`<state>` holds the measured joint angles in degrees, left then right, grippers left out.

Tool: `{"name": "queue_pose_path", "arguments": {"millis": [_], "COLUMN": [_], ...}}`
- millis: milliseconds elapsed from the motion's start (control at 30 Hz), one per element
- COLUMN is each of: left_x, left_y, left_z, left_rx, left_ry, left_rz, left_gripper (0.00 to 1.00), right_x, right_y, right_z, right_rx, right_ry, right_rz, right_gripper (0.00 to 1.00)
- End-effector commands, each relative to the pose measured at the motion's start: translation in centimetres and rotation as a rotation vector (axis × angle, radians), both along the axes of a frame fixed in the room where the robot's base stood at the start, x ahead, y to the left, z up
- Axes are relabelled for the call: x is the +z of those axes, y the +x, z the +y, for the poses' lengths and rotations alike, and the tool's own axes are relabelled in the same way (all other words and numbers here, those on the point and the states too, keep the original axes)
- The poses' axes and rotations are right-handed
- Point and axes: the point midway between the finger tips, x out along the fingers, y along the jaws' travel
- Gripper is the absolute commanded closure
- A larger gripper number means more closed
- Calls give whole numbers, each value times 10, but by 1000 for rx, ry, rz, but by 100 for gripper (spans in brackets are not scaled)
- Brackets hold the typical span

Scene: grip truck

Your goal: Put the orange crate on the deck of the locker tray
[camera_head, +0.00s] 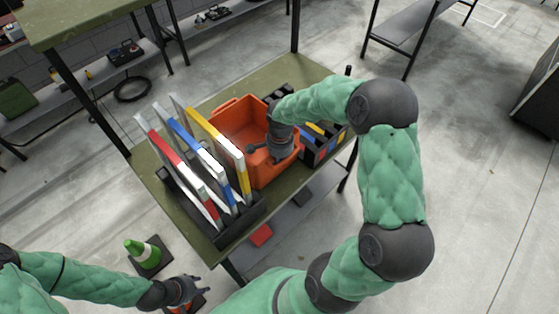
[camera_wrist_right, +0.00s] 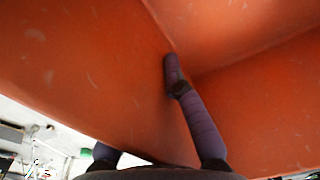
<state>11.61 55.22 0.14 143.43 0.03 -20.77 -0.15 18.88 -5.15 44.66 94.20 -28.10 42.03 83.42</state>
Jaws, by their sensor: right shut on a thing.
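The orange crate (camera_head: 228,114) stands on the olive top (camera_head: 310,69) of a cart, between a rack of boards and a black compartment box. My right gripper (camera_head: 268,152) reaches down into it from the right. In the right wrist view the crate wall (camera_wrist_right: 95,70) fills most of the picture, and a finger of this gripper (camera_wrist_right: 180,82) lies against it inside; the other finger is mostly hidden. The gripper is shut on the crate wall. My left gripper (camera_head: 192,289) is empty at the lower left, away from the cart, its fingers apart. I cannot tell which surface is the locker tray.
A dark rack (camera_head: 232,234) holds upright red, blue, yellow and white boards close to the crate's left. The black box (camera_head: 322,150) with coloured pieces is close to its right. A lower shelf (camera_head: 290,215) holds a red item.

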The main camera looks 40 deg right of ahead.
Motion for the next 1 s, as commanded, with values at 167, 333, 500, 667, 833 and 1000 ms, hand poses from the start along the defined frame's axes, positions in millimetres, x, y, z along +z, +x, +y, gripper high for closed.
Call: {"name": "queue_pose_path", "arguments": {"millis": [167,333,500,667,833,1000], "left_x": [-2,-2,-1,3,9,15], "left_y": [0,0,0,0,0,0], "left_z": [0,0,0,0,0,0], "left_rx": [0,0,0,0,0,0], "left_ry": [0,0,0,0,0,0], "left_rz": [0,0,0,0,0,0], "left_gripper": [60,60,60,60,60,60], "right_x": [-2,-2,-2,10,41,76], "right_y": [0,0,0,0,0,-1], "right_z": [0,0,0,0,0,0], "right_rx": [0,0,0,0,1,0], "right_ry": [0,0,0,-1,-2,-2], "right_rz": [0,1,1,-2,-3,-3], "right_gripper": [65,65,65,65,65,65]}}
